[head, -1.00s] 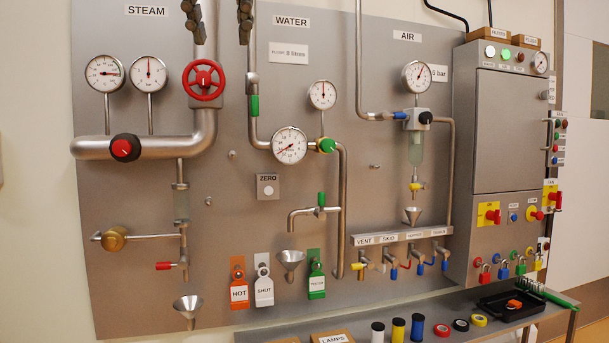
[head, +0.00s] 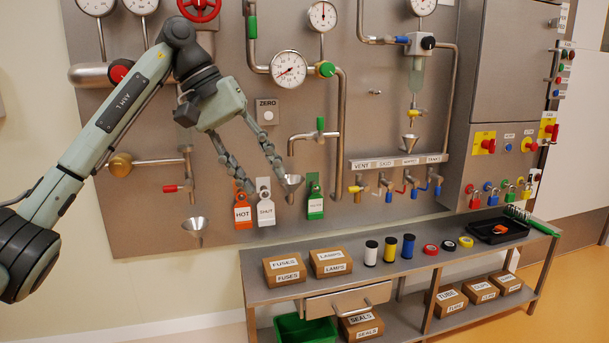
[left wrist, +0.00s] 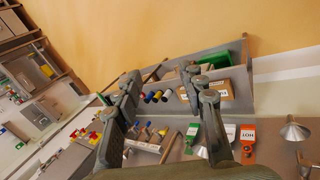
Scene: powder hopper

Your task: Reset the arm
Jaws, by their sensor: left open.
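My left arm (head: 118,107) comes in from the left in the head view, bent at an elbow, and reaches in front of the steel panel. My left gripper (head: 262,178) points down to the right, its two fingers apart and nothing between them. In the left wrist view the open fingers (left wrist: 165,82) frame the shelf bench and panel beyond. My right gripper is not in view.
The steel panel (head: 330,115) carries pipes, gauges and valves. Below, a bench (head: 390,268) holds labelled boxes, spools, tape rolls and a black tray (head: 498,231). A green bin (head: 303,328) is underneath. The floor at the right is clear.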

